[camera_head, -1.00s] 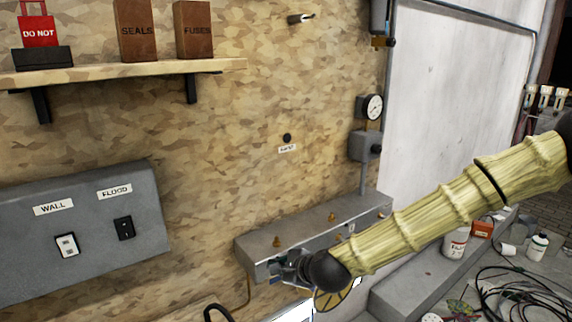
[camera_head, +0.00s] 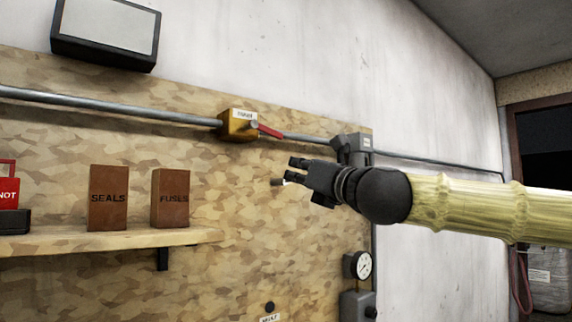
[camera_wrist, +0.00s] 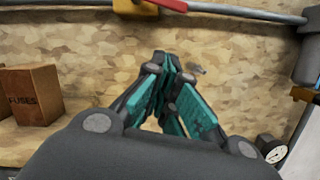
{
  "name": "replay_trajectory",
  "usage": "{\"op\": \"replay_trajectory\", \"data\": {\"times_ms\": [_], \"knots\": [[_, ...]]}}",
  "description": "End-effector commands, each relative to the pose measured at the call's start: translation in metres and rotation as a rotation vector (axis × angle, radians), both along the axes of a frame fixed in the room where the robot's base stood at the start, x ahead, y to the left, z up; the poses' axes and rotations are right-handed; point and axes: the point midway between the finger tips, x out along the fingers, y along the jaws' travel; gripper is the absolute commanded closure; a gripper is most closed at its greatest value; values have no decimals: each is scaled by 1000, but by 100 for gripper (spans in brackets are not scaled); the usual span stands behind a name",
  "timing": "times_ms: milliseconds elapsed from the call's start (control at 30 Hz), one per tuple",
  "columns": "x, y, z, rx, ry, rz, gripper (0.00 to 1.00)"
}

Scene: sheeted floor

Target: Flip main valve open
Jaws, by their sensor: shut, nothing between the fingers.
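The main valve (camera_head: 238,125) is a yellow block on the grey pipe high on the wall, with a white label too small to read surely. Its red handle (camera_head: 270,131) points right, roughly along the pipe and slightly down. In the wrist view the red handle (camera_wrist: 171,5) shows at the top edge, beside part of the yellow body (camera_wrist: 135,8). My gripper (camera_head: 293,170) is shut and empty, in front of the board, below and right of the handle and apart from it. In the wrist view my gripper (camera_wrist: 165,62) has its fingers together, pointing at the board.
A grey box (camera_head: 352,148) sits on the pipe right of the valve, close behind my wrist. A shelf (camera_head: 110,243) at left holds brown boxes marked SEALS (camera_head: 108,198) and FUSES (camera_head: 170,198). A gauge (camera_head: 363,265) is lower right. A small peg (camera_head: 277,182) sticks out near my fingers.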

Motion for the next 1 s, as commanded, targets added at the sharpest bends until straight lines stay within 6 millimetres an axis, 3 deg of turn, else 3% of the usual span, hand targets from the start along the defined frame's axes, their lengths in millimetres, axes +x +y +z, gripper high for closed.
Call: {"op": "replay_trajectory", "data": {"times_ms": [600, 800, 1000], "knots": [[80, 52, 25, -5, 2, -1, 100], [81, 46, 47, -5, -2, -2, 100], [83, 43, 57, -4, 0, -2, 100]]}}
